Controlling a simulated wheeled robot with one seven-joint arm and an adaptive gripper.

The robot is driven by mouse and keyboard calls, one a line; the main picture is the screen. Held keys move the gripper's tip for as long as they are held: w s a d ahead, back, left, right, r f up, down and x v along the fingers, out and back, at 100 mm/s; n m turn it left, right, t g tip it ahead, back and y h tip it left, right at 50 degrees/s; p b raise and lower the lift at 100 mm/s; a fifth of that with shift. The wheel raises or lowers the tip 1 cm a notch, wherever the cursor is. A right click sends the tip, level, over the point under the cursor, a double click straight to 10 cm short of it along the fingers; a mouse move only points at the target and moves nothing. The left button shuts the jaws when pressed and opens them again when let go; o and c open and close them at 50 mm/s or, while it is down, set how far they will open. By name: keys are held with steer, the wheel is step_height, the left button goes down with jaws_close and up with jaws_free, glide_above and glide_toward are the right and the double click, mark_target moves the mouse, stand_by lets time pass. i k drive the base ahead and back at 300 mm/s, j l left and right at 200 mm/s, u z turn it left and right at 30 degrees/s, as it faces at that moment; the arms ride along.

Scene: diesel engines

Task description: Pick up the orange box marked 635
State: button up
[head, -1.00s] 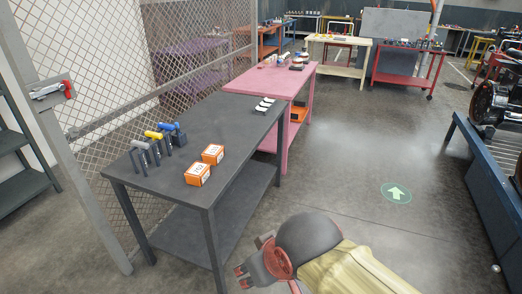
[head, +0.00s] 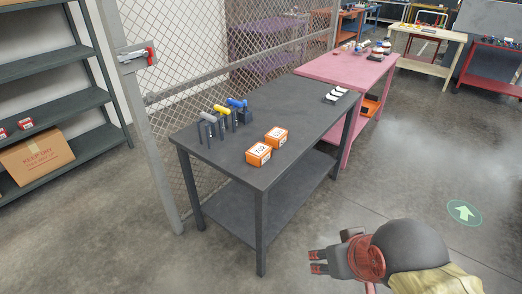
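Two orange and white boxes sit on the dark grey table. The nearer box (head: 258,155) stands close to the front edge, with a label that looks like 762. The farther box (head: 276,135) is just behind it to the right, and its number is too small to read. I cannot tell from the picture which one says 635. My gripper (head: 316,262) is at the lower right, off the table's right side and well apart from both boxes. Its two fingers are spread with a gap between them, and nothing shows between them.
The dark grey table (head: 295,100) also holds several upright tools with coloured heads (head: 221,115) and small white-topped items (head: 336,95). A pink table (head: 350,68) adjoins behind. A mesh fence (head: 190,60) and shelf (head: 60,103) stand left. Floor is clear around the green arrow sign (head: 464,212).

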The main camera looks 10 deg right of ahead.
mark_target(277, 136)
steer(key=i+u, duration=0.2)
steer(key=u, duration=0.2)
steer(key=i+l+u, duration=0.15)
steer(key=u, duration=0.2)
steer(key=i+l+u, duration=0.15)
steer(key=u, duration=0.25)
steer(key=i+l+u, duration=0.1)
steer(key=i+l, duration=0.35)
steer(key=i+l+u, duration=0.1)
steer(key=i+l, duration=0.35)
steer(key=l, duration=0.2)
